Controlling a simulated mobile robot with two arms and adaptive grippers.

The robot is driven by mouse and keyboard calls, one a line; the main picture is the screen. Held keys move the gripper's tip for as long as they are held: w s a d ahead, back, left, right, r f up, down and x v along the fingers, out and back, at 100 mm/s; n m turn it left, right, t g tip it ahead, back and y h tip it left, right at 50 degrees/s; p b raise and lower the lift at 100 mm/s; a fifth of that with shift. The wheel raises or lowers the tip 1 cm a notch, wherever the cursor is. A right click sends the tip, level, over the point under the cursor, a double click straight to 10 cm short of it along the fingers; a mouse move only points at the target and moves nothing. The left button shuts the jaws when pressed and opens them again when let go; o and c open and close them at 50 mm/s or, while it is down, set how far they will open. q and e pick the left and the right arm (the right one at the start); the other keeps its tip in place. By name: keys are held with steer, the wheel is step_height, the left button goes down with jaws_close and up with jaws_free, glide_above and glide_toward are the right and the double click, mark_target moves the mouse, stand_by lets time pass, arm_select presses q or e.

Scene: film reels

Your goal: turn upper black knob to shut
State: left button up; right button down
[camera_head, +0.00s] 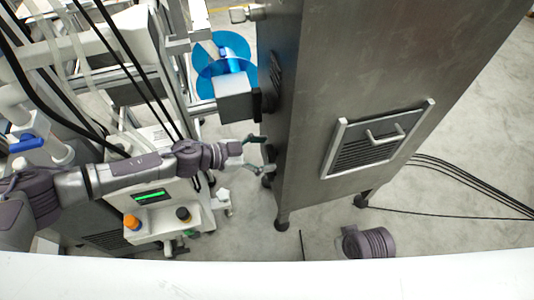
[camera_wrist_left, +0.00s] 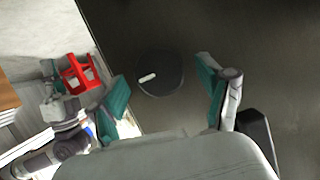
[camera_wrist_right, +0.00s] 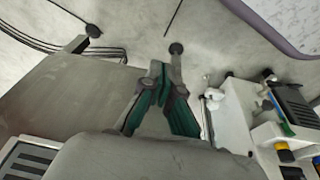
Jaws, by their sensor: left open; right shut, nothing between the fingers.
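A round black knob (camera_wrist_left: 160,82) with a short white mark is on the dark metal panel in the left wrist view. The mark lies slightly tilted, nearly across that picture. My left gripper (camera_wrist_left: 165,84) is open, its teal fingers on either side of the knob in the picture and apparently clear of it. In the head view the left gripper (camera_head: 262,154) is at the left side of the steel cabinet (camera_head: 330,80); the knob cannot be made out there. Only one knob shows clearly. My right gripper (camera_wrist_right: 160,75) is shut and empty, above the floor.
A grey box (camera_head: 237,97) sticks out from the cabinet's left side, beyond the left gripper. A control box with orange (camera_head: 131,222) and black buttons stands below my left arm. A blue reel (camera_head: 222,60) is at the back. Cables lie on the floor at right.

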arm_select(q)
steer(key=shift+w+d+f, duration=0.15)
steer(key=shift+d+f, duration=0.05)
steer(key=shift+d, duration=0.25)
arm_select(e)
steer(key=shift+r, duration=0.4)
arm_select(q)
steer(key=c, duration=1.2)
steer(key=shift+o, duration=0.2)
